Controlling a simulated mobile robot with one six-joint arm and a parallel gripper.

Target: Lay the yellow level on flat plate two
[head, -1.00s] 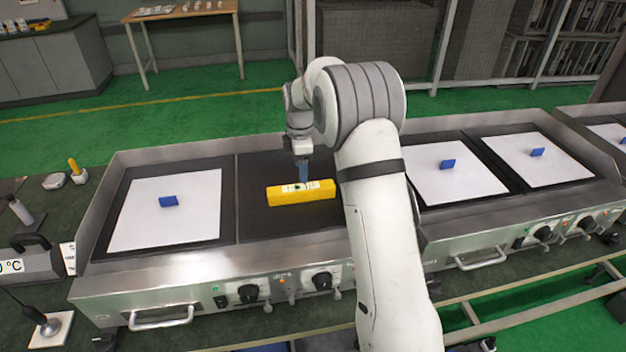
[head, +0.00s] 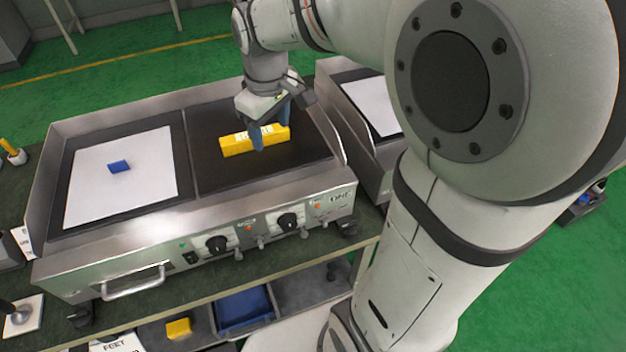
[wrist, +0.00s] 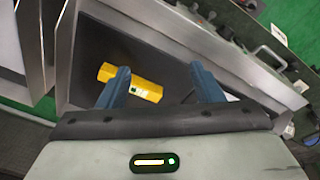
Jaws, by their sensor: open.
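The yellow level (head: 235,145), a long block with a pale label, lies on the bare dark plate (head: 215,172), second from the left on the near griddle. I see no number on this plate. In the wrist view the level (wrist: 148,90) lies on the dark plate (wrist: 88,55). My gripper (head: 271,130) is open, low over the level. One blue finger crosses in front of the level in the head view. In the wrist view my gripper (wrist: 161,86) has its left finger overlapping the level. Whether that finger touches it I cannot tell.
The plate to the left carries a white sheet (head: 85,185) with a blue block (head: 119,167) on it. A raised metal rim (head: 325,125) borders the griddle. A second griddle with a white sheet (head: 378,104) stands to the right, mostly hidden by my arm.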

